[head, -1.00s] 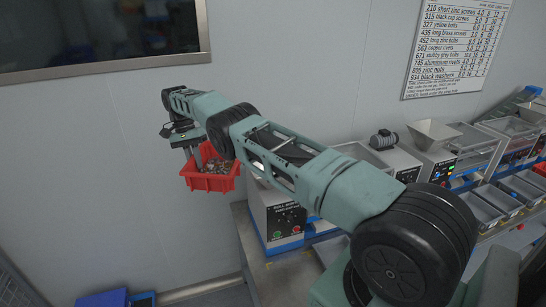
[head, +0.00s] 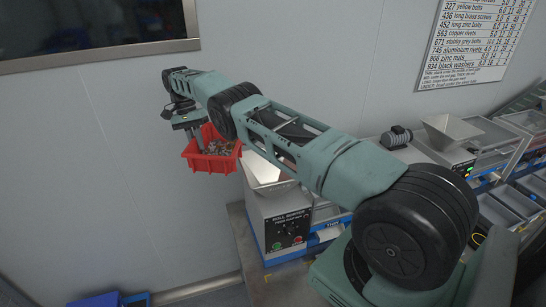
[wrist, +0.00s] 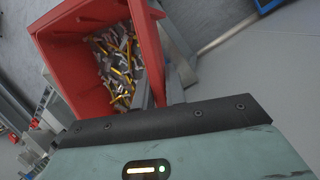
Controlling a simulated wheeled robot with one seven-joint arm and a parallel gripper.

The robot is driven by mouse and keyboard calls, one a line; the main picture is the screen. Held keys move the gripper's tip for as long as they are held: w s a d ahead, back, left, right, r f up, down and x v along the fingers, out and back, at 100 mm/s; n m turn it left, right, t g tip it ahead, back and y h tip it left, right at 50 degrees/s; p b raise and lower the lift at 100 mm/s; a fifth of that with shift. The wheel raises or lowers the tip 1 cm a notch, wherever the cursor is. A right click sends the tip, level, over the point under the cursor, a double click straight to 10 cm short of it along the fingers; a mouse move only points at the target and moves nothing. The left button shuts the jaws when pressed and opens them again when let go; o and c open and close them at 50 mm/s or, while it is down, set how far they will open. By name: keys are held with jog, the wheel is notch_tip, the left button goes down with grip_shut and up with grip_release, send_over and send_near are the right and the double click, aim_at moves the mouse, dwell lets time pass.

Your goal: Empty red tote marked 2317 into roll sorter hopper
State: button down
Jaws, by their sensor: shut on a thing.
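A red tote (head: 205,163) hangs in the air at the left of the head view. It is about level and holds many small metal and yellow pieces, which show clearly in the wrist view (wrist: 60,48). My gripper (head: 190,124) is shut on the tote's rim; its fingertips are mostly hidden. No number can be read on the tote. The roll sorter (head: 280,222) stands on the bench to the right of the tote and lower. Its pale metal hopper (head: 262,172) shows just right of the tote, partly behind my arm.
A second machine with a funnel hopper (head: 450,130) and a grey motor (head: 396,137) stand further right. Empty grey trays (head: 500,205) lie at the right. A wall chart (head: 475,45) hangs above. Blue bins (head: 110,300) sit low at the left. A plain wall is behind the tote.

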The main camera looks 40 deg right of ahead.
jog(key=shift+w+d+r, duration=0.1)
jog(key=shift+w+d, duration=0.05)
jog(key=shift+d+r+p, duration=0.15)
jog(key=shift+r+p, duration=0.25)
jog(key=shift+r, duration=0.15)
jog(key=shift+s+d+r+t+y+p, duration=0.1)
jog(key=shift+s+r+t+y+p, duration=0.2)
jog(key=shift+s+r+t, duration=0.1)
jog(key=shift+s+d+r+t+y, duration=0.25)
jog(key=shift+s+r+t, duration=0.05)
jog(key=shift+r, duration=0.25)
jog(key=shift+s+d+r+t+y, duration=0.25)
jog(key=shift+s+r+t, duration=0.05)
jog(key=shift+r, duration=0.2)
jog(key=s+d+r+n+t+y+b, duration=0.1)
jog(key=s+d+r+t+y, duration=0.2)
jog(key=s+d+r+t, duration=0.1)
jog(key=shift+s+d+y, duration=0.15)
jog(key=shift+s+y, duration=0.25)
jog(key=shift+s, duration=0.3)
